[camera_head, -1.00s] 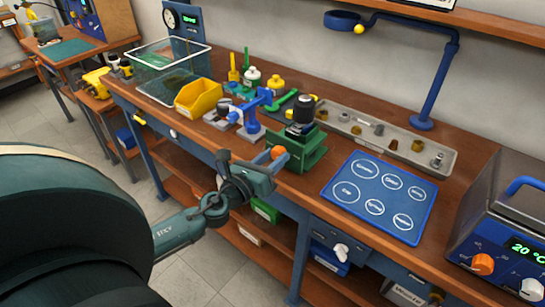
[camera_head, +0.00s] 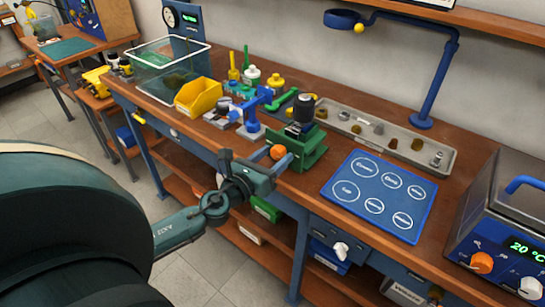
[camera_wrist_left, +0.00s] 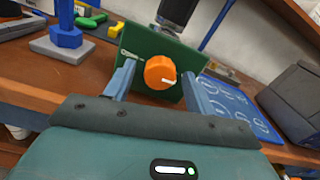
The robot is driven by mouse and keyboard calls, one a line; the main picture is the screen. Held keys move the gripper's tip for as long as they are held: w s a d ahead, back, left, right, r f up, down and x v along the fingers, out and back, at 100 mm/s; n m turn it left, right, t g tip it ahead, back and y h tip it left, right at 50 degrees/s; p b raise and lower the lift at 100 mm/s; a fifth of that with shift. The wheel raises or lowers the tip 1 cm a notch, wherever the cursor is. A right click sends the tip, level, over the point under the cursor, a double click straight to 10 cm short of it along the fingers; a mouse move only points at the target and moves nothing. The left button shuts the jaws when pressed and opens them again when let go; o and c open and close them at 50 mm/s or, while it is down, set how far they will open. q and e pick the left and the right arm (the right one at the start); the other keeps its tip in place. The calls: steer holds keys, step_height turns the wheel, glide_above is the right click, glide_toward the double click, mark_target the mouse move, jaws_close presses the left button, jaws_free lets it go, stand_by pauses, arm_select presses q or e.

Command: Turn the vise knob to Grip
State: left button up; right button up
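The green vise (camera_head: 308,152) stands at the bench's front edge with a black, round-topped part held upright in it. Its orange knob (camera_head: 278,152) faces my left gripper (camera_head: 255,158). In the left wrist view, the knob (camera_wrist_left: 160,73) sits between the fingertips of my left gripper (camera_wrist_left: 158,72), with a gap on each side. The gripper is open. A white pointer mark on the knob points right and slightly down. A small label at the left of the vise face (camera_wrist_left: 140,42) is too small to read surely. My right gripper is not in view.
A blue mat (camera_head: 378,195) with labelled circles lies right of the vise. A grey tray (camera_head: 400,150) of small fittings lies behind it. A blue stand (camera_head: 250,125) and a yellow bin (camera_head: 198,97) are to the left. A heater box (camera_head: 510,230) stands at far right.

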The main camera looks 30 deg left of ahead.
arm_select(q)
steer(key=shift+s+f, duration=0.1)
steer(key=shift+s, duration=0.5)
steer(key=s+a+b, duration=0.1)
steer(key=s+b, duration=0.4)
steer(key=s, duration=0.7)
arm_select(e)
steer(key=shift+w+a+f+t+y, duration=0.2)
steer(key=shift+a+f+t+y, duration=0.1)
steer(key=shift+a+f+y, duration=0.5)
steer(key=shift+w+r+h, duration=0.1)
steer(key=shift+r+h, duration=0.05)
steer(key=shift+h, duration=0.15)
